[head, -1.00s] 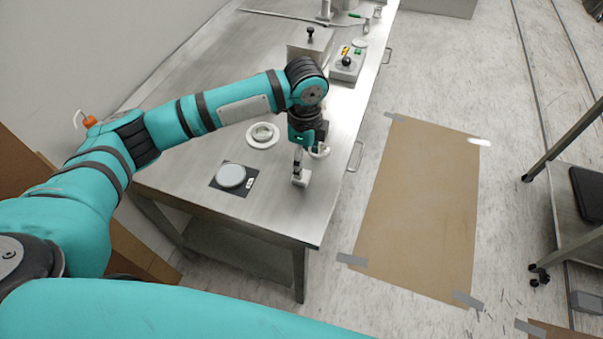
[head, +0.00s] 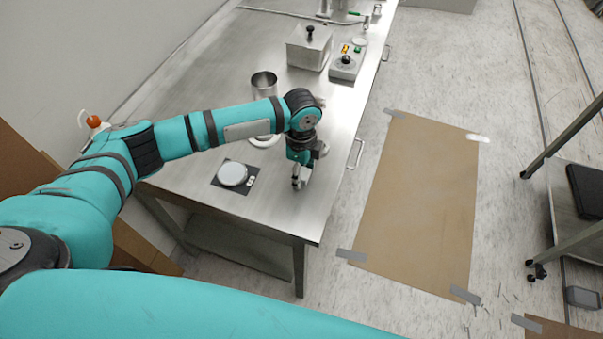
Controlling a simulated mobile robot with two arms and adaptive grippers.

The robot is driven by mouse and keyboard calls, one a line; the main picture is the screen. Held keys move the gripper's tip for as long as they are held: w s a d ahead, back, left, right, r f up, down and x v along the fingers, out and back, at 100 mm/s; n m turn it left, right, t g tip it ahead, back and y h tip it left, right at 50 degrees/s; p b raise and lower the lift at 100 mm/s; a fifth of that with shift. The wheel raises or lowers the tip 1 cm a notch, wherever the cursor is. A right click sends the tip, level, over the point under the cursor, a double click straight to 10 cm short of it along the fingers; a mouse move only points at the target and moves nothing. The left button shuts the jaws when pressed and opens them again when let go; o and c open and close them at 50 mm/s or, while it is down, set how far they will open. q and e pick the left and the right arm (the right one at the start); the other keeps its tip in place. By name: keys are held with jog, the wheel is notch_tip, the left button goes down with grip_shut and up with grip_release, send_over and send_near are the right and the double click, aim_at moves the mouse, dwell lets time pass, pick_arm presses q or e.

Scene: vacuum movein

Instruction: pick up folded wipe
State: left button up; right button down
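My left gripper (head: 298,180) points down at the near right part of the steel table (head: 200,171), close to its right edge. A small white piece (head: 306,174), which may be the folded wipe, shows right at its fingers and is mostly hidden by them. I cannot tell whether the fingers are open or shut on it. My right gripper is not in view.
A pale round disc (head: 232,174) lies on a dark square pad left of the gripper. A white ring-shaped dish (head: 264,141) is partly behind my arm. A metal cup (head: 264,82), a lidded metal box (head: 309,48) and a control box (head: 346,64) stand farther back.

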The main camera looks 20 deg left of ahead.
aim_at(303, 176)
pick_arm(q)
jog(key=c, duration=0.5)
jog(key=shift+c, duration=0.2)
jog(key=shift+r, duration=0.5)
jog(key=shift+s+d+r+b, duration=0.2)
jog(key=shift+r+b, duration=0.2)
jog(key=shift+r, duration=0.2)
jog(key=shift+s+d+r+b, duration=0.15)
jog(key=shift+r+b, duration=0.2)
jog(key=shift+r, duration=0.25)
jog(key=s+d, duration=0.3)
jog(key=s, duration=0.1)
jog(key=s+d+r+b, duration=0.1)
jog(key=s+d, duration=0.1)
jog(key=s, duration=0.2)
jog(key=s+d+b, duration=0.1)
jog(key=s+d, duration=0.2)
jog(key=s, duration=0.1)
jog(key=shift+s+d+r, duration=0.1)
jog(key=shift+d+r, duration=0.25)
